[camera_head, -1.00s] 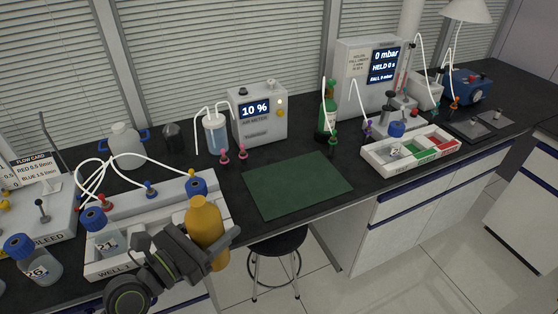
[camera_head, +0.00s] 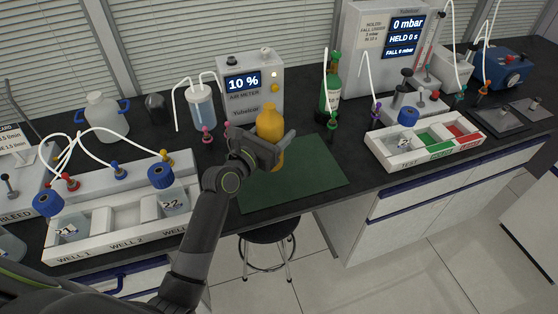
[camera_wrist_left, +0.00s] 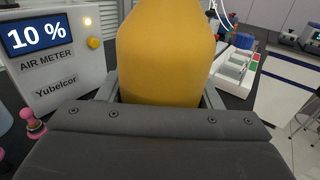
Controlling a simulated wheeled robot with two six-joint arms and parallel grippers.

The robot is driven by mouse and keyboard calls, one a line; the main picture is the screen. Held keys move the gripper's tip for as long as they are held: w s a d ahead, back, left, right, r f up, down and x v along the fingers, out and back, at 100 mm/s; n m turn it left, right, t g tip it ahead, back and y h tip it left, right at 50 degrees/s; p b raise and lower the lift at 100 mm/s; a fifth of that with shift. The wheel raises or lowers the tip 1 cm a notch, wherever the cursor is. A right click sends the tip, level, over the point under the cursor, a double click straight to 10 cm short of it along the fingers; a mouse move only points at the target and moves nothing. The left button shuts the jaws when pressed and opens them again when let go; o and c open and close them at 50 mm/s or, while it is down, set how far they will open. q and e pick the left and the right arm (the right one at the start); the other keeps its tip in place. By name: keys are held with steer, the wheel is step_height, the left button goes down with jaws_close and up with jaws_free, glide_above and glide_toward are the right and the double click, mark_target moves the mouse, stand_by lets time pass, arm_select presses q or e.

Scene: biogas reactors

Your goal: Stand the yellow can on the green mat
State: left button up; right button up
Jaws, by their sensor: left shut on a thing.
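The yellow can (camera_head: 269,122) is upright in my left gripper (camera_head: 271,147), which is shut around it. In the head view the can is over the back left part of the green mat (camera_head: 305,178). In the left wrist view the can (camera_wrist_left: 166,50) fills the middle between the two fingers. The mat is otherwise bare. My right gripper is not in view.
The air meter (camera_head: 253,92) stands just behind the mat, with pink-knobbed valves (camera_head: 207,134) to the left. A green bottle (camera_head: 331,90) and a green-knobbed valve (camera_head: 332,126) stand behind right. The white well tray (camera_head: 120,228) is left; the test tray (camera_head: 425,145) is right.

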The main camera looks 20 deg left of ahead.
arm_select(q)
step_height(320, 180, down, 2)
steer(key=shift+f+b, duration=0.15)
steer(key=shift+b, duration=0.15)
step_height(320, 180, down, 5)
steer(key=shift+r+b, duration=0.1)
steer(key=shift+b, duration=1.05)
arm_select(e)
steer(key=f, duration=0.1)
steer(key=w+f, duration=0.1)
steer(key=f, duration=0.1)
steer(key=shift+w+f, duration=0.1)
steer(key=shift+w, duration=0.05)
arm_select(q)
steer(key=shift+r, duration=0.1)
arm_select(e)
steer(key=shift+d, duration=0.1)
arm_select(q)
steer(key=shift+f, duration=0.2)
steer(key=o, duration=1.2)
steer(key=shift+c, duration=0.2)
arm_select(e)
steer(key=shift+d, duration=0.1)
